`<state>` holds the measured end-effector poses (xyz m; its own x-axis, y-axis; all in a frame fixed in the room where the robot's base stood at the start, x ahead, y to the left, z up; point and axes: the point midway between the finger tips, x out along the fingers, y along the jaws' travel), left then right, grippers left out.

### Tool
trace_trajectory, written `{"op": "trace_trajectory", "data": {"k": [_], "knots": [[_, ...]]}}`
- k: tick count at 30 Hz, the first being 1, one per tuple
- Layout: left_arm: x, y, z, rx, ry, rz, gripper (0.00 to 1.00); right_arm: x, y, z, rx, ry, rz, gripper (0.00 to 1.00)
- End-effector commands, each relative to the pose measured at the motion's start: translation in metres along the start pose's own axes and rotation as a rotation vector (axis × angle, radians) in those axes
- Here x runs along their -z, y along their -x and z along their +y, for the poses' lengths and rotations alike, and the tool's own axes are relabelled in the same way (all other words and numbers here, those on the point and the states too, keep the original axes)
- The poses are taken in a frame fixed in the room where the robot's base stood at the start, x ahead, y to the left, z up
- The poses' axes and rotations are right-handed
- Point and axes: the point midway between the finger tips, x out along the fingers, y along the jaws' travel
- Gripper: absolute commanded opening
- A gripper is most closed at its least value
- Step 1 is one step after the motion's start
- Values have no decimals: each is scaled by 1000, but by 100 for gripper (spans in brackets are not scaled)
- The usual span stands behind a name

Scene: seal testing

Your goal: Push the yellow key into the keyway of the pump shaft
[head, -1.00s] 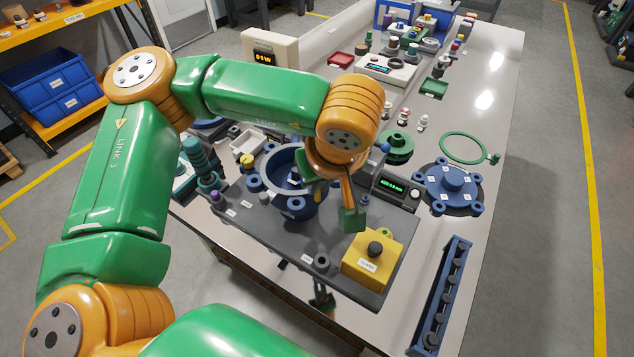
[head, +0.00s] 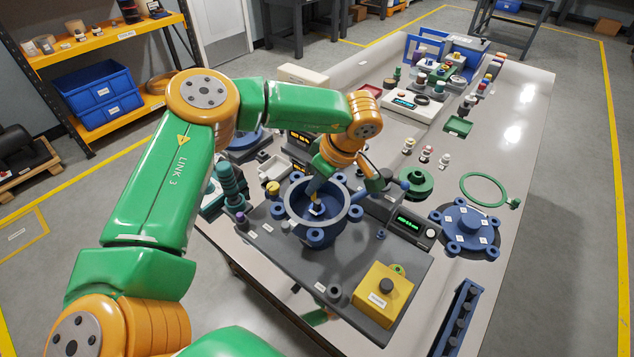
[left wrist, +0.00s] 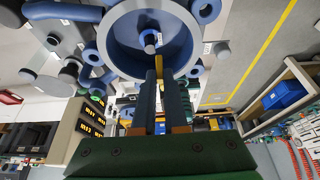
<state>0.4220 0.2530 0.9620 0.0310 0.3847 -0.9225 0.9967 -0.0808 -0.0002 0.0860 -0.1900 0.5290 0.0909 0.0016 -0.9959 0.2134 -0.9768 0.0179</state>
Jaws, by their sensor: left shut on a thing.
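The blue pump housing (head: 352,214) stands open side up on a grey plate. The blue pump shaft (head: 316,209) shows inside its bore, and its end shows in the left wrist view (left wrist: 150,40). My left gripper (head: 315,191) points down over the bore. In the left wrist view, its dark fingers (left wrist: 166,82) are shut on the narrow yellow key (left wrist: 158,66), which sticks out a little beyond the tips. The key lies close to the shaft end in that view; I cannot tell whether they touch. The keyway is not clear. My right gripper is not in view.
A yellow block with a black knob (head: 383,291) stands at the plate's front right corner. A display box (head: 411,229) and a blue flanged cover (head: 466,231) lie to the right. A green disc (head: 416,183) lies behind them. A blue rack (head: 459,318) is at front right.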

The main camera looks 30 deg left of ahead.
Motion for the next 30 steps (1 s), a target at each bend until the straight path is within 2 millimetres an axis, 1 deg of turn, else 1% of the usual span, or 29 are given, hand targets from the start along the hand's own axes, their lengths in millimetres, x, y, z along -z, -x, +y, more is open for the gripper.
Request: {"op": "trace_trajectory", "data": {"k": [1, 2, 20, 30], "knots": [[-3, -8, 0, 0, 0, 1, 0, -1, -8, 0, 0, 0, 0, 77], [-4, -9, 0, 0, 0, 1, 0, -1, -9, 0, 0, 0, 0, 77], [-2, -6, 0, 1, -1, -2, 0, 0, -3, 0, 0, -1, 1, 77], [-2, -6, 0, 0, -1, -1, 0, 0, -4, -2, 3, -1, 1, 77]]}}
